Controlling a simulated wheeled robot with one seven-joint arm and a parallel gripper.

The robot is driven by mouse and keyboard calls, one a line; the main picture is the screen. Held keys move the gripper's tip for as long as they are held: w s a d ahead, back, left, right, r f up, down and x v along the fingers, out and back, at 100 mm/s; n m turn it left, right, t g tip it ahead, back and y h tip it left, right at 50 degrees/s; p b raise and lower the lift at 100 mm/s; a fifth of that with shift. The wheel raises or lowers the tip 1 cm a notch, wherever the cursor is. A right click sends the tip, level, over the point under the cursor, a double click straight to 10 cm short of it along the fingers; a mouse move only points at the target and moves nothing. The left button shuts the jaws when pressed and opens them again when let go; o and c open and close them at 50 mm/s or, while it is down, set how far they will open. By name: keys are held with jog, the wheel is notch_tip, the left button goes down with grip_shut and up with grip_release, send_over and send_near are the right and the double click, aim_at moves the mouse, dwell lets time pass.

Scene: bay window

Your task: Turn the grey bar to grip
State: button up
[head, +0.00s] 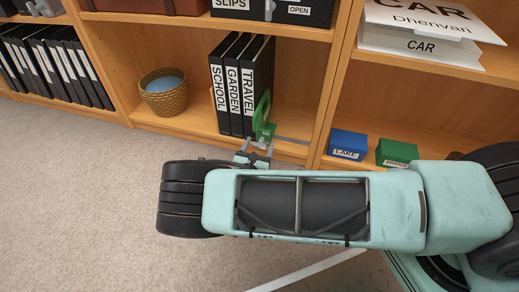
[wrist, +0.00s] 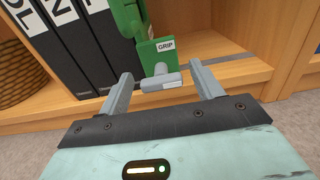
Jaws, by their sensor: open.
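A green clamp-like device (head: 263,113) stands on the low shelf at the right end of the black binders. In the wrist view its green body (wrist: 158,52) carries a white label reading GRIP. A grey bar (wrist: 161,84) sticks out from its front, crosswise on a short stem, with a small pale label too small to read. My gripper (wrist: 163,84) is open, one finger on each side of the bar, with a visible gap at both ends. In the head view my gripper (head: 257,150) is at the shelf's front edge, just in front of the device.
Black binders (head: 233,85) labelled SCHOOL, GARDEN and TRAVEL stand left of the device. A wicker basket (head: 164,98) sits further left. A dark grey strip (wrist: 225,60) runs along the shelf. A blue box (head: 348,145) and a green box (head: 396,153) lie beyond the upright at right.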

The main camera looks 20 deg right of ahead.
jog(key=shift+w+d, duration=0.2)
jog(key=shift+w, duration=0.05)
jog(key=c, duration=1)
